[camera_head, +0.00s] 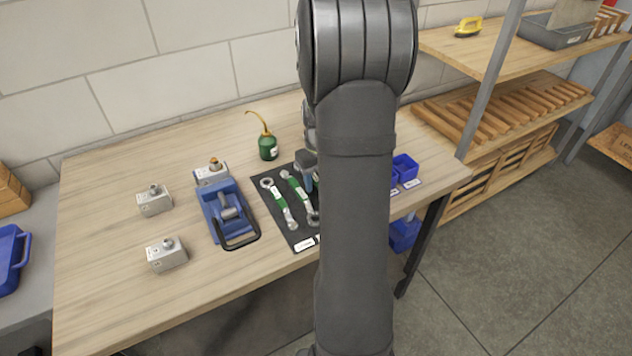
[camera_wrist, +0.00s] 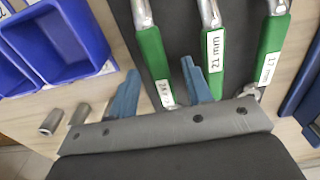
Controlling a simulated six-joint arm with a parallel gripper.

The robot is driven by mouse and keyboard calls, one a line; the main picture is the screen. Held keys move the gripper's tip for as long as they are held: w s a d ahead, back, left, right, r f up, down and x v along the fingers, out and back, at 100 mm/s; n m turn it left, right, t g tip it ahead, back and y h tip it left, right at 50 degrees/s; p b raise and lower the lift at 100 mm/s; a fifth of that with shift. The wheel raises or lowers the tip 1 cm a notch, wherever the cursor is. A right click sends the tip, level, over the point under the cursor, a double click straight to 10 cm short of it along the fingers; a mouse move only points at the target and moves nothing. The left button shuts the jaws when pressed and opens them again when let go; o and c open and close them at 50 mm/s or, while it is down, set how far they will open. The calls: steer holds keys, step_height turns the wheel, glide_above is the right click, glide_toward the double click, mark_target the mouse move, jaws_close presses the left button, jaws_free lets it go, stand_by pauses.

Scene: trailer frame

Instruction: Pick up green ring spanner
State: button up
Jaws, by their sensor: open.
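Several green-handled spanners lie side by side on a dark mat (camera_head: 263,201). In the head view, one (camera_head: 279,206) lies at the left with a ring-shaped upper end, and another (camera_head: 296,188) lies beside it. The wrist view shows three green handles: left (camera_wrist: 153,62), middle (camera_wrist: 214,62), labelled 12 mm, and right (camera_wrist: 271,48). My gripper (camera_wrist: 160,66) is open, its blue fingers on either side of the left handle. Nothing is visibly gripped. I cannot tell finger height or which handle belongs to the ring spanner; some spanner ends are hidden. My arm covers part of the mat in the head view.
Blue bins (camera_head: 405,167) stand right of the mat; they also show in the wrist view (camera_wrist: 62,42), with small metal sockets (camera_wrist: 52,121) nearby. A blue vise (camera_head: 222,210), grey blocks (camera_head: 155,200) and a green oil can (camera_head: 267,147) stand left and behind.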

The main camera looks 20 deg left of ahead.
steer(key=shift+f, duration=0.3)
jaws_close()
steer(key=shift+r, duration=0.15)
steer(key=shift+r, duration=0.65)
step_height(320, 180, up, 3)
steer(key=s+d+r, duration=0.2)
steer(key=d+r, duration=0.4)
steer(key=d, duration=0.5)
steer(key=shift+d+r, duration=0.25)
steer(key=shift+s, duration=0.1)
